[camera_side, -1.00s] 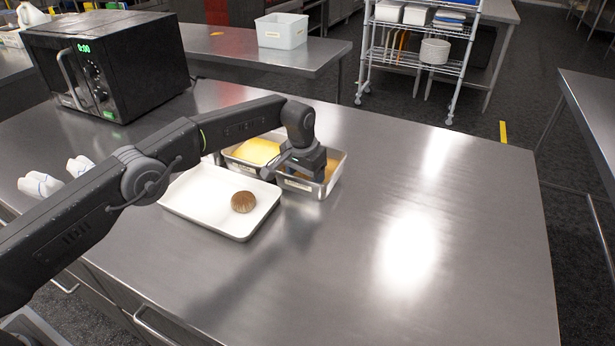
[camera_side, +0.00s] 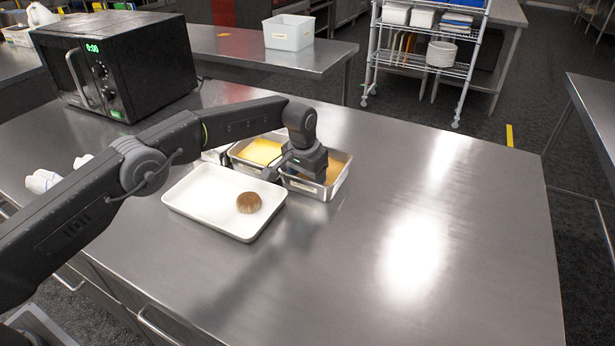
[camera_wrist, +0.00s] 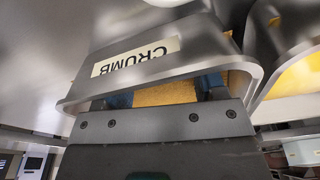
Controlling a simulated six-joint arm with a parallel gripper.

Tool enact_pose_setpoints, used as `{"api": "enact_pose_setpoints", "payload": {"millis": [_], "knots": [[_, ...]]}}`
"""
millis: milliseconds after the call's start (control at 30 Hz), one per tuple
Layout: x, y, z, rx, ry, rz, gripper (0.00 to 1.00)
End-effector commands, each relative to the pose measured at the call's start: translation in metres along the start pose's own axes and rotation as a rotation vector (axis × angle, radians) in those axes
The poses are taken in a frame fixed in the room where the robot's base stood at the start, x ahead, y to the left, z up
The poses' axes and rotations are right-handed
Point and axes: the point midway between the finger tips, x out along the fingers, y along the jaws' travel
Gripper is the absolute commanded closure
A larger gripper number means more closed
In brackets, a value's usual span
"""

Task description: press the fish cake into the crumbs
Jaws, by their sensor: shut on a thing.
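My gripper (camera_side: 308,166) points down into the metal crumb tray (camera_side: 314,192), the right one of two trays. In the wrist view my gripper (camera_wrist: 165,95) has its two fingers inside the crumb tray (camera_wrist: 215,40), behind the wall labelled CRUMB. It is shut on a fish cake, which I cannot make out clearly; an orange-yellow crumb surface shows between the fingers. Whether the held cake touches the crumbs is hidden. Another fish cake (camera_side: 249,202), round and brown, lies on the white tray (camera_side: 205,215) in front.
A metal tray with yellow contents (camera_side: 236,162) stands left of the crumb tray. A black microwave (camera_side: 140,65) is at the back left. White objects (camera_side: 42,181) lie behind my arm. The steel worktop (camera_side: 440,240) is clear on the right.

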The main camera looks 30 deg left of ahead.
Motion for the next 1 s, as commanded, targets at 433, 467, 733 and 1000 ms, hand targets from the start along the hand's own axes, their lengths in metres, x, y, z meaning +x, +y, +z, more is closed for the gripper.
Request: {"api": "enact_pose_setpoints", "payload": {"millis": [433, 467, 733, 1000], "knots": [[-0.0007, 0.0016, 0.0059, 0.000, 0.000, 0.000, 0.60], [-0.0007, 0.0016, 0.0059, 0.000, 0.000, 0.000, 0.33], [-0.0005, 0.0016, 0.0060, 0.001, -0.001, 0.000, 0.08], [-0.0007, 0.0010, 0.0059, 0.000, -0.001, 0.000, 0.06]]}}
